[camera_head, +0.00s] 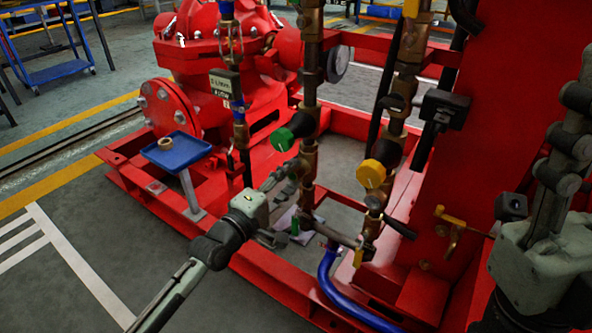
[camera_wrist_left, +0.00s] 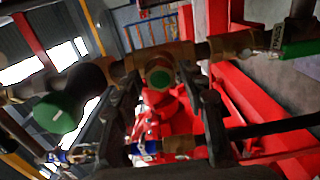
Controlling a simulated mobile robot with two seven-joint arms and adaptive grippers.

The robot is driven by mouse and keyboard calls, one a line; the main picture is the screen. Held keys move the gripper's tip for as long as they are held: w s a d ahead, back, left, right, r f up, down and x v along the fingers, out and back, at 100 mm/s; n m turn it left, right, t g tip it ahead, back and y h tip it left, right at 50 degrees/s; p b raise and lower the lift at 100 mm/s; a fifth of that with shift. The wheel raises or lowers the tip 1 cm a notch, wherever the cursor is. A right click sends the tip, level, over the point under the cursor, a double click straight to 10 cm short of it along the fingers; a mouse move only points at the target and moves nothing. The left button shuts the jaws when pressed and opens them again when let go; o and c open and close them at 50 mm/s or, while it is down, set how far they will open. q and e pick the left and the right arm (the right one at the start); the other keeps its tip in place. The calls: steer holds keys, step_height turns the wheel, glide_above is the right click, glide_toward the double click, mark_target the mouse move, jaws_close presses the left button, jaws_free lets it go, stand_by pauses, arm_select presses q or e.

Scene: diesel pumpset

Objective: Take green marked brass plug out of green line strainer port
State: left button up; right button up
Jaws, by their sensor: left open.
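The green marked brass plug (camera_wrist_left: 160,78) faces the left wrist camera, a hexagonal brass piece with a green centre. It sits in the brass strainer body (camera_wrist_left: 195,52) on the pipe line. My left gripper (camera_wrist_left: 165,92) is open, with one finger on each side of the plug. I cannot tell whether the fingers touch it. In the head view my left gripper (camera_head: 290,178) reaches the lower part of the green-marked vertical line and hides the plug. My right arm stands at the right edge; its fingers are not visible.
A black knob with a green face (camera_head: 283,138) is just above my left gripper. A yellow knob (camera_head: 371,174) is on the neighbouring line. A blue tray (camera_head: 176,150) holding a brass ring (camera_head: 165,143) stands left. Red frame rails and a blue hose (camera_head: 328,275) lie below.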

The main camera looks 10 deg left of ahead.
arm_select(q)
steer(key=shift+p, duration=0.3)
steer(key=shift+c, duration=0.2)
stand_by(0.3)
jaws_close()
